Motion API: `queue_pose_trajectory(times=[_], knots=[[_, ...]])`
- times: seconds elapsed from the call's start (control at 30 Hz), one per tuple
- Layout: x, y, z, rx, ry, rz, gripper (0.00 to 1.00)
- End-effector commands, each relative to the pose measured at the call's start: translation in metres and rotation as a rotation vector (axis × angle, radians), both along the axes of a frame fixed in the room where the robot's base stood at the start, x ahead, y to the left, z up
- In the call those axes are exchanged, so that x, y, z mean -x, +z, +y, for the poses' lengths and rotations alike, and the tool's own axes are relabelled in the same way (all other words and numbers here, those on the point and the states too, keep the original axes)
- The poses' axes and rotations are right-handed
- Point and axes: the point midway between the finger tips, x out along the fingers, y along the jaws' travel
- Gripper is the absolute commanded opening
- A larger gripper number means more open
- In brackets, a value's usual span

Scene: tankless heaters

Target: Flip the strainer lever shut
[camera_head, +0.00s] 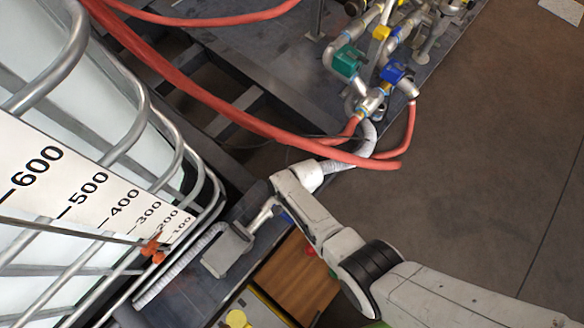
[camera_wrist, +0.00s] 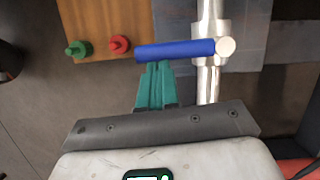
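The blue lever (camera_wrist: 176,50) lies crosswise in the wrist view, its right end at a silver pipe fitting (camera_wrist: 209,75). In the head view a small blue piece (camera_head: 287,217), seemingly the same lever, shows beside my arm. My gripper (camera_wrist: 156,68) has teal fingers drawn close together, with no object visible between them. Their tips are right at the near side of the lever, left of the pipe. I cannot tell whether they touch it. In the head view my gripper is hidden behind my arm.
A wooden board (camera_wrist: 107,25) carries a green knob (camera_wrist: 77,48) and a red knob (camera_wrist: 119,44). In the head view a caged white tank (camera_head: 95,190) stands left, red hoses (camera_head: 200,100) cross above, and valves (camera_head: 346,62) sit at the top. Open floor (camera_head: 480,160) lies right.

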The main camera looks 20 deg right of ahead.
Motion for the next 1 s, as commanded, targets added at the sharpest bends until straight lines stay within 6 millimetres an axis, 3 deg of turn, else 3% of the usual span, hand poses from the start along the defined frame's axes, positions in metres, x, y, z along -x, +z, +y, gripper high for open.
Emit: queue_pose_trajectory(times=[0.27, 0.7, 1.0], knots=[[0.002, 0.003, -0.002, 0.002, 0.002, 0.006, 0.00], [-0.013, 0.078, -0.019, 0.000, 0.000, 0.000, 0.00], [-0.019, 0.103, -0.025, 0.000, 0.000, 0.000, 0.00]])
